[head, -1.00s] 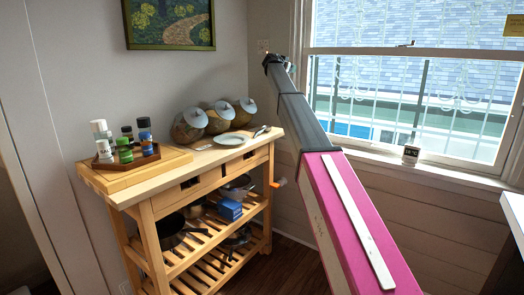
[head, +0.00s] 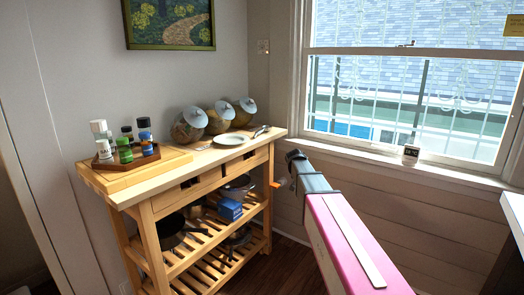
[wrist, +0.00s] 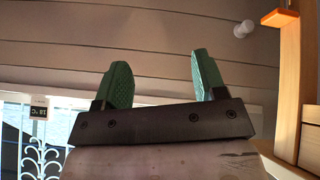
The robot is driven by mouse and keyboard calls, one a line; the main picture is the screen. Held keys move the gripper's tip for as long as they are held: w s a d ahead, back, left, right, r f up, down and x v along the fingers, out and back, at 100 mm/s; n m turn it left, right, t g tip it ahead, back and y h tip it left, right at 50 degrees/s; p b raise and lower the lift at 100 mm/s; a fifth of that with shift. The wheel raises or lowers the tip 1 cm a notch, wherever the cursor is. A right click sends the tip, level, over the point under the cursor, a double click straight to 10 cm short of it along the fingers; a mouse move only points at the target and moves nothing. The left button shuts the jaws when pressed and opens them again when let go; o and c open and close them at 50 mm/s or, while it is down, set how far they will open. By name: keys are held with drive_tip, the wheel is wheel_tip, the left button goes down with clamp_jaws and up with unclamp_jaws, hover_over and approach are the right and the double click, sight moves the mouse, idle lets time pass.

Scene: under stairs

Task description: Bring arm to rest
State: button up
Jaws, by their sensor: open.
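My arm (head: 335,220), with a pink cover and a dark end section, extends from the bottom of the head view toward the corner by the window. My gripper (wrist: 163,80) shows two green finger pads standing well apart, with nothing between them. In the head view its dark end is just right of the wooden cart (head: 160,203), near the cart top's height. The fingers are too small there to make out.
On the cart are bottles on a tray (head: 133,162), several jars and a plate (head: 229,140); pans and a blue box (head: 230,209) are below. The window (head: 410,90) and its sill, with a small clock (head: 411,154), are behind the arm. A white-topped surface (head: 515,212) is at right.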

drive_tip(key=s+f+n+g+y, duration=0.1)
drive_tip(key=s+f, duration=0.4)
drive_tip(key=s, duration=0.6)
drive_tip(key=s+a+f+n+g+y, duration=0.1)
drive_tip(key=s+f+g+y, duration=0.1)
drive_tip(key=s+f, duration=0.4)
drive_tip(key=s+f+n+g+y, duration=0.1)
drive_tip(key=s+f, duration=0.5)
drive_tip(key=s, duration=1)
drive_tip(key=shift+s+a+n+g, duration=0.4)
drive_tip(key=shift+n+g, duration=0.1)
drive_tip(key=shift+g, duration=0.2)
